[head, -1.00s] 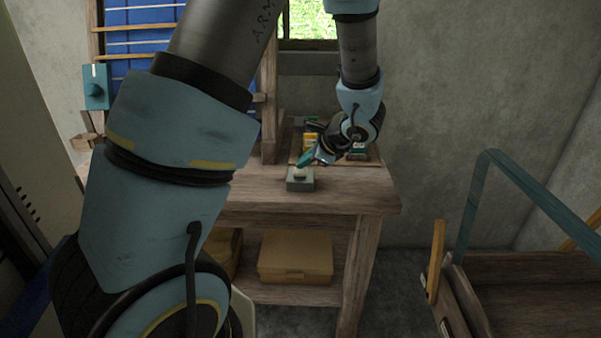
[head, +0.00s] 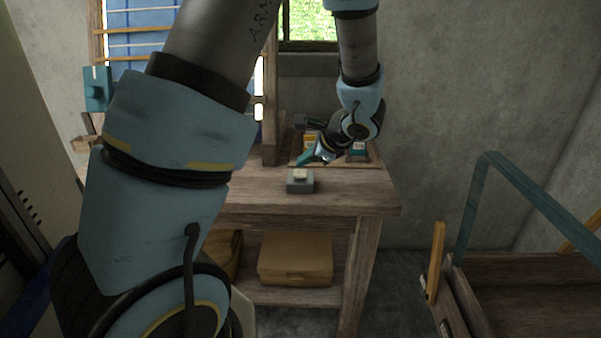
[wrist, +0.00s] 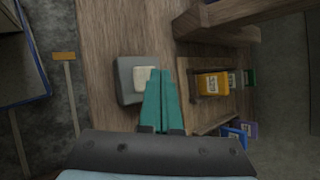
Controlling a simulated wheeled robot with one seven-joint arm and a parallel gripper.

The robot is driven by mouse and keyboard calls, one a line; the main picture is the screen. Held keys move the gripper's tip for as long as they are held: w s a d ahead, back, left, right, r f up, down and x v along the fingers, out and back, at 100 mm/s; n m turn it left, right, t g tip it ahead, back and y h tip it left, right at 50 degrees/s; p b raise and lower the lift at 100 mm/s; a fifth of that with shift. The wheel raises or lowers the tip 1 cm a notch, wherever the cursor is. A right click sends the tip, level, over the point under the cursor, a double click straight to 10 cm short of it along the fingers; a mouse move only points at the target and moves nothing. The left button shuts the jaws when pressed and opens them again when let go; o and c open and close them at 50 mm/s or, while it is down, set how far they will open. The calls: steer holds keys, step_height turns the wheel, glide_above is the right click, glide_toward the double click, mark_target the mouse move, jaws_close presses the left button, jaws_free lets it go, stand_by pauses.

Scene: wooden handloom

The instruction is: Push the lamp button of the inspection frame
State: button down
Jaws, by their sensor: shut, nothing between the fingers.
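The lamp button is a pale square cap (head: 300,174) on a small grey box (head: 301,187) on the wooden table. In the wrist view the cap (wrist: 146,78) and the grey box (wrist: 126,82) lie just beyond and left of the fingertips. My gripper (head: 303,163) has teal fingers, shut and empty, and is behind and above the box in the head view. The fingertips (wrist: 161,72) overlap the cap's right edge in the wrist view.
A wooden tray (wrist: 222,55) with a yellow labelled box (wrist: 211,84) and several coloured blocks lies right of the button in the wrist view. A cardboard box (head: 295,258) sits on the lower shelf.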

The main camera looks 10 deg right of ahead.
mark_target(304, 173)
step_height(304, 173, up, 6)
steer(key=p, duration=0.4)
stand_by(0.4)
steer(key=s+a+n+g+h, duration=0.5)
steer(key=s+a+n, duration=0.8)
steer(key=a+n, duration=0.4)
steer(key=n+g, duration=0.1)
steer(key=n, duration=0.1)
steer(key=shift+a+r+n, duration=0.15)
steer(key=shift+r+n, duration=0.05)
steer(key=shift+n, duration=0.1)
